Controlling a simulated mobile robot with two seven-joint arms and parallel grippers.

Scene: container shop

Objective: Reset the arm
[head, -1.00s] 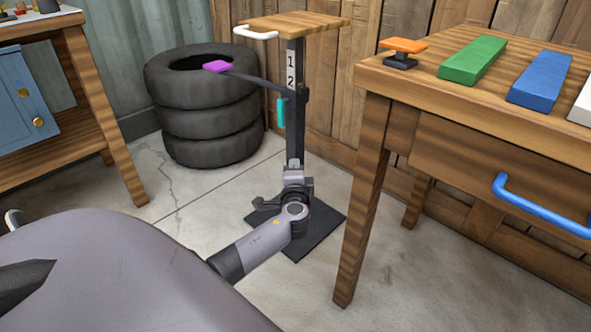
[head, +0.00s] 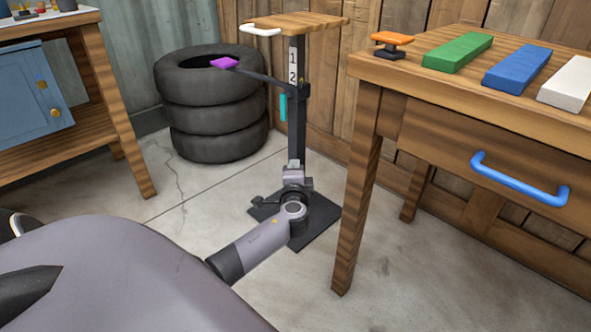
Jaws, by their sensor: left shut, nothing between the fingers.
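My left arm reaches in from the lower left with its grey forearm and round wrist joint. My left gripper (head: 293,177) is at its far end, in front of the post of a stand and above the stand's dark base plate (head: 318,222). It is shut with nothing in it; its fingertips are largely hidden by the wrist. My right gripper is not in view.
The stand has a wooden top (head: 297,24), a purple paddle (head: 224,62) and a teal handle (head: 283,107). Stacked tires (head: 215,115) stand behind. A wooden workbench (head: 430,85) with a blue drawer handle (head: 515,180) is at right. Concrete floor is clear at lower right.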

